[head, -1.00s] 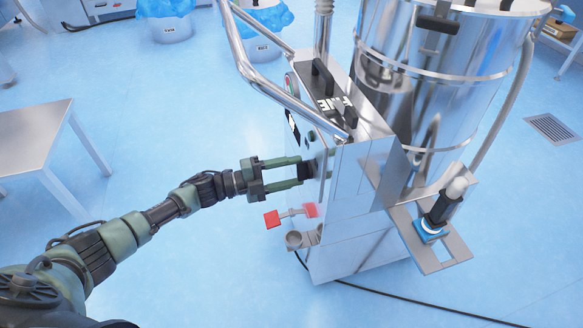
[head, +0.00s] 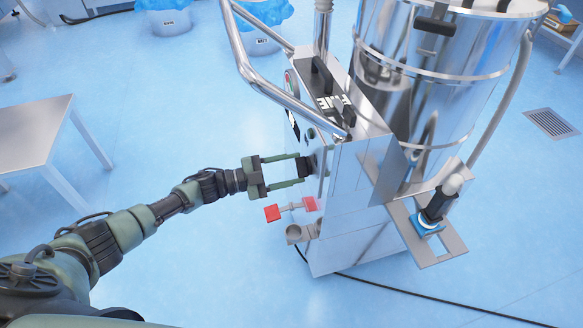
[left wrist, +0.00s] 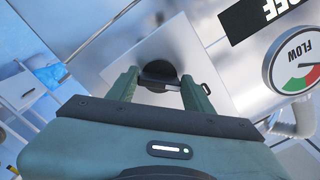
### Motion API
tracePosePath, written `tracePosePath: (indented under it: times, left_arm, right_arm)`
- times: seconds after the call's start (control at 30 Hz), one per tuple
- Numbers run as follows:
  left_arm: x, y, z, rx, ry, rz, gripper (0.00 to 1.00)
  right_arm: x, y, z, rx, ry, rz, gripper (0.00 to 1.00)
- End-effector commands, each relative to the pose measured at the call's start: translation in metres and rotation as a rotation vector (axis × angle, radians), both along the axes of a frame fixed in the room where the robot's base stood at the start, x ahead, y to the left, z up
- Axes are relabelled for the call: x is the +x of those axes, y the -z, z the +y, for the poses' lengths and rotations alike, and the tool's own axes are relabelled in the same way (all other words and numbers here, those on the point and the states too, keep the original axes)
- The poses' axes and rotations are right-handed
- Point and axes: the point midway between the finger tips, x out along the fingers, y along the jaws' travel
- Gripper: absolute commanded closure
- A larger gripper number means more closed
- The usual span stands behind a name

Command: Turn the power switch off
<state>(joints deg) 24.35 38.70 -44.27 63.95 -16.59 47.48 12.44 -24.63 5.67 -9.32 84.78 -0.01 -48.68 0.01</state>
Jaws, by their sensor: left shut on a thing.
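The power switch (left wrist: 158,74) is a black knob on the side panel of the steel machine (head: 350,190). My left gripper (head: 304,167) reaches the panel from the left and is shut on the black knob. In the left wrist view my left gripper (left wrist: 160,88) has one finger on each side of it. A panel label ending in "OFF" (left wrist: 270,12) is partly in view. My right gripper is not in view.
A red-ended lever (head: 290,208) sticks out below the gripper. A flow gauge (left wrist: 294,62) sits on the panel. A chrome handle bar (head: 262,75) rises above. A white table (head: 35,130) stands at left. A black cable (head: 430,298) crosses the floor.

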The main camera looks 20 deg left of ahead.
Motion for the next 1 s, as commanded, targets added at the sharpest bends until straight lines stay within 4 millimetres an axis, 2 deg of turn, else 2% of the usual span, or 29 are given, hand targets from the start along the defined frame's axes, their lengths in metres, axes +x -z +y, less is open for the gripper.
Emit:
tracePosePath:
  times: [0.3,0.33,0.4,0.77,1.0]
  left_arm:
    - [0.000,0.001,0.000,-0.004,-0.001,0.007,0.90]
    - [0.000,0.001,0.000,-0.004,-0.001,0.007,0.46]
    - [0.000,0.001,0.000,-0.003,-0.001,0.006,0.27]
    - [-0.002,0.000,0.003,-0.002,-0.001,0.004,0.27]
    - [-0.022,0.002,0.033,0.001,-0.003,0.007,0.27]
  right_arm:
    - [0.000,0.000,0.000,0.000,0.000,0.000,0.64]
    - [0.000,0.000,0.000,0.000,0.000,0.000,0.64]
    - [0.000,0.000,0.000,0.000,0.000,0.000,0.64]
    - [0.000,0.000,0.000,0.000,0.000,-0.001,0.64]
    - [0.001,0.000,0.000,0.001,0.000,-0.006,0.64]
